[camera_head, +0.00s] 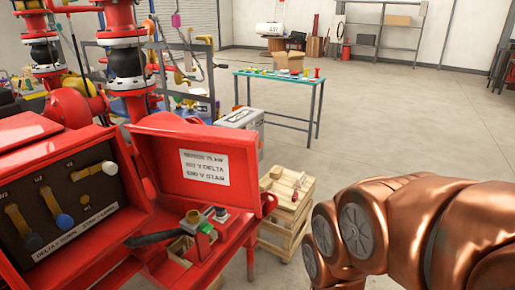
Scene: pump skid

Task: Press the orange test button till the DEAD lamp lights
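I cannot make out an orange test button or a DEAD lamp in this view. A small device with a green top (206,228) stands at the front edge of the open red box (245,226). Beside it are a small reddish round part (193,217) and a grey cylinder with a dark top (220,213); their details are too small to read. My copper-coloured arm fills the lower right, apart from the box. My gripper is out of view.
A valve panel (75,195) with several levers sits at left. The red lid (196,166) with a white label stands open. A black handle (155,237) lies in front. Wooden crates (285,205) stand right of the box. A green-topped table (280,78) is behind, with open floor to its right.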

